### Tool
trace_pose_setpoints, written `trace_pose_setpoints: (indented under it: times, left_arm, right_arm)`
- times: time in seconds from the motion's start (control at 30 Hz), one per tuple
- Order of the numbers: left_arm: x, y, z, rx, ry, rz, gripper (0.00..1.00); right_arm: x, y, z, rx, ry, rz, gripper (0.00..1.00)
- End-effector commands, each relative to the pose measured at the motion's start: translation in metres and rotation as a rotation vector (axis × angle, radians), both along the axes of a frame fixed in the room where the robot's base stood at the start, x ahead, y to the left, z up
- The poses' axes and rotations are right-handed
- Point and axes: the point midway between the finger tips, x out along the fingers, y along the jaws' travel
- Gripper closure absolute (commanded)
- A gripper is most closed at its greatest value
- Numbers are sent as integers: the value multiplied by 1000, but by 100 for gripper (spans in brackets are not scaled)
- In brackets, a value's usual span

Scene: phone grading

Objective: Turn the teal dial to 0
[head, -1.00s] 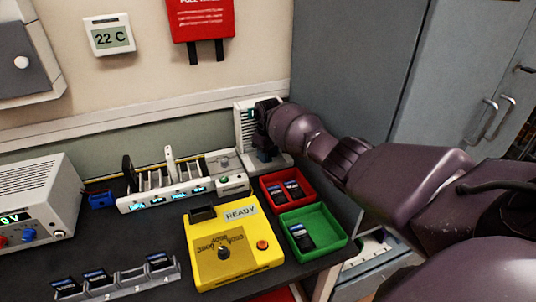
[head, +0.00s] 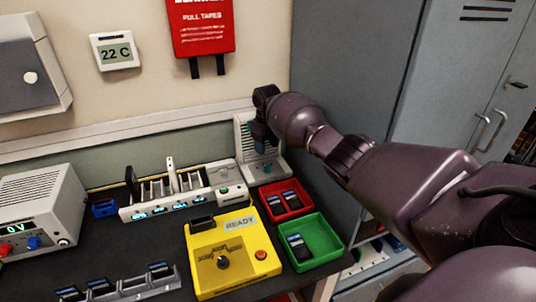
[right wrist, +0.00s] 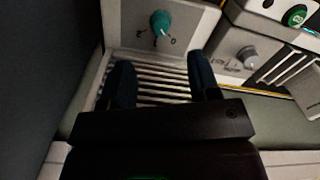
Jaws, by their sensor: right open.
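The teal dial (right wrist: 160,22) sits on a pale panel at the top of the right wrist view, with small dark marks around it, one like a 0 at its lower right. A light mark shows on the dial's lower side, but its exact setting is hard to read. In the head view the dial (head: 267,168) is small, on the base of a white slatted unit (head: 243,136). My right gripper (right wrist: 163,80) is open and empty, its dark fingers over the slats and apart from the dial. It also shows above the unit in the head view (head: 261,136).
Left of the unit stands a white rack (head: 150,211) with lit displays. In front are a red tray (head: 268,215), a green tray (head: 325,262) and a yellow tester (head: 210,278) reading READY. A grey cabinet (head: 345,60) stands close on the right.

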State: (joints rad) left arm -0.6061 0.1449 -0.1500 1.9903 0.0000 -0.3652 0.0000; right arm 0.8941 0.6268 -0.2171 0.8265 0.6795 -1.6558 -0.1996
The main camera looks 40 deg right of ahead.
Motion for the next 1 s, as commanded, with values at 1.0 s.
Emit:
trace_pose_setpoints:
  times: [1.0]
  left_arm:
    - [11,-2,27,-2,-28,0,100]
  right_arm:
    - [1,0,49,0,-17,0,44]
